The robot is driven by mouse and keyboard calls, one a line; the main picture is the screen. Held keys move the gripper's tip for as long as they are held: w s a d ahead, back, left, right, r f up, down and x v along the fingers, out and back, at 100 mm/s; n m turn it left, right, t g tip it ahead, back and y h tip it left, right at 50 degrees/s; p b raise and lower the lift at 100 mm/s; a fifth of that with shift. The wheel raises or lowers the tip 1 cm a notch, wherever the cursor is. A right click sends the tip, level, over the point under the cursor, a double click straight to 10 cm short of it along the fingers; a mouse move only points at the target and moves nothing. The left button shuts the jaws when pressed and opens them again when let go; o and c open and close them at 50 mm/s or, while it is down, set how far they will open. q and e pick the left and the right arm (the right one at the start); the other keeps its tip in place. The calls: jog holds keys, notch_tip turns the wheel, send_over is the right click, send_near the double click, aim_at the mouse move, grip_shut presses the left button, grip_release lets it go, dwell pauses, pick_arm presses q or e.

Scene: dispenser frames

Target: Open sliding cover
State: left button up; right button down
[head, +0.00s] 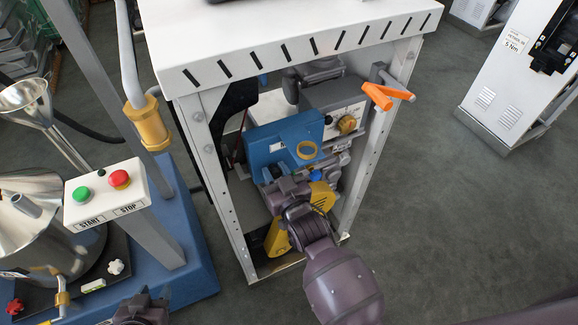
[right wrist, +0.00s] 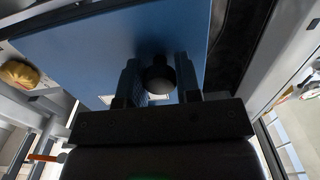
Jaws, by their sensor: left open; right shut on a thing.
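The blue sliding cover (head: 272,141) sits inside the white-topped machine frame, beside a yellow ring. In the right wrist view the blue panel (right wrist: 100,50) fills the middle, and a round black knob (right wrist: 157,74) stands at its edge. My right gripper (head: 274,176) reaches in from the lower right to the cover's lower front. Its two fingers (right wrist: 157,84) are shut on the knob, one on each side. My left gripper (head: 142,308) shows only partly at the bottom edge of the head view, away from the cover; it is open, but its fingertips are hard to make out.
Grey frame legs (head: 205,150) flank the opening. An orange handle (head: 388,94) sticks out at right. A yellow knob (head: 347,124) is on a grey box behind the cover. At left stand a start/stop button box (head: 105,194) and a steel funnel (head: 25,95).

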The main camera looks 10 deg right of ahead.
jog(key=shift+s+a, duration=0.2)
jog(key=shift+a, duration=0.3)
jog(key=c, duration=0.8)
grip_release()
jog(key=shift+d, duration=0.1)
jog(key=v, duration=1)
jog(key=shift+s+p, duration=0.35)
jog(key=shift+p, duration=0.05)
jog(key=shift+d, duration=0.1)
